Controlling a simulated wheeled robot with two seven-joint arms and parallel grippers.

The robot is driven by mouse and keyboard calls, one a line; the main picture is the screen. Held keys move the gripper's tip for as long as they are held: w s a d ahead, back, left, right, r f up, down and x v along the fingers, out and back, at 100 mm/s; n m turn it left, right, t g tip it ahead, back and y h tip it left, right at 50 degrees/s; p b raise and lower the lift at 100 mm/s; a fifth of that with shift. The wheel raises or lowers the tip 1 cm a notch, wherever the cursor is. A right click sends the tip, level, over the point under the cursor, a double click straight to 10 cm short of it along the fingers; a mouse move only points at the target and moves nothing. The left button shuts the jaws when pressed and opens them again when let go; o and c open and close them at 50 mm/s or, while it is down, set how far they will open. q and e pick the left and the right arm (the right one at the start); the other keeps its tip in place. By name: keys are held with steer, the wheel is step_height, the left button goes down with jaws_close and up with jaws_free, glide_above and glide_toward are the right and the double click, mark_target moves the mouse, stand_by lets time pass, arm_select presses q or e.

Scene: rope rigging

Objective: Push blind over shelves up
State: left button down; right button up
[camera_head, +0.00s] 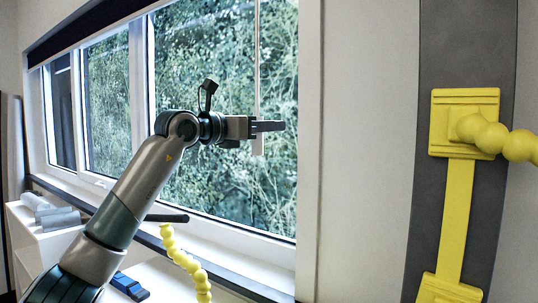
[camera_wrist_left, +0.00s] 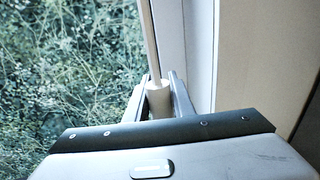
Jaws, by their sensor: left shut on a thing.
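The dark blind (camera_head: 88,27) is a narrow band along the top of the window, and most of the glass below it is uncovered. A thin pale cord (camera_head: 257,60) hangs in front of the right pane and ends in a small white cylindrical handle (camera_wrist_left: 159,100). My left gripper (camera_head: 268,126) reaches in from the left at mid-window height and is shut on the handle. In the left wrist view the handle stands between the two fingers, with the cord rising from it. My right gripper is not in view.
White shelves (camera_head: 32,242) stand below the window at left, with grey rolled items (camera_head: 58,218) on top and a blue object (camera_head: 129,286) nearby. A yellow segmented arm (camera_head: 187,262) rises below the window. A yellow bracket (camera_head: 457,215) is on a dark strip at right.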

arm_select(q)
steer(key=shift+a+r+p, duration=0.15)
steer(key=shift+r+p, duration=0.3)
steer(key=shift+r, duration=2.4)
steer(key=c, duration=1.6)
jaws_free()
steer(key=shift+o, duration=0.3)
steer(key=shift+f, duration=0.15)
steer(key=shift+f, duration=0.1)
